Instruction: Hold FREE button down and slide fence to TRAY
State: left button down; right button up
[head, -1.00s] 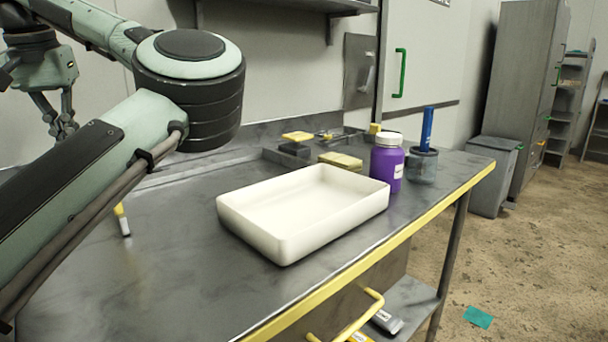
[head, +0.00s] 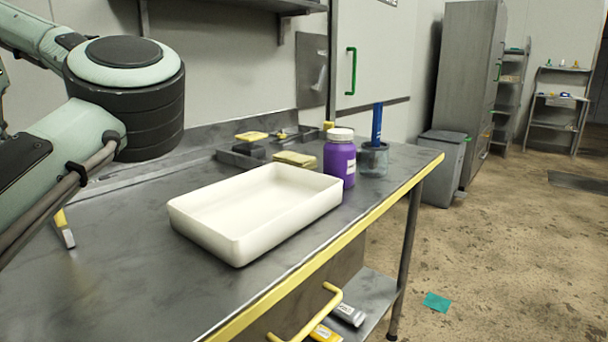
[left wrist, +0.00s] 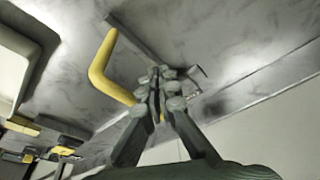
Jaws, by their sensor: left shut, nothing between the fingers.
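My left gripper (left wrist: 160,75) shows in the left wrist view, its dark fingers together and empty. Its tips are close to a bent yellow bar (left wrist: 103,72) and a thin metal strip (left wrist: 135,38); I cannot tell whether they touch. In the head view my left arm comes in from the left, and its gripper is out of frame. A yellow-topped dark block (head: 250,138) stands at the back of the bench. A white tray (head: 205,238) lies empty on the bench. I cannot make out a labelled FREE button or the fence. My right gripper is in neither view.
A purple jar (head: 340,160) and a cup (head: 374,162) holding a blue stick stand behind the tray. A yellow pad (head: 296,159) lies nearby. A yellow and silver piece (head: 65,230) lies at left. The bench has a yellow front edge; a grey bin (head: 443,165) stands beyond it.

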pick_arm(q)
jog(key=shift+r, duration=0.1)
dwell(0.5)
jog(key=w+a+p+v, duration=0.1)
jog(key=w+p+v, duration=0.2)
jog(key=v, duration=1.1)
jog(key=p, duration=0.3)
jog(key=shift+r, duration=0.35)
dwell(0.4)
jog(key=shift+f, duration=0.1)
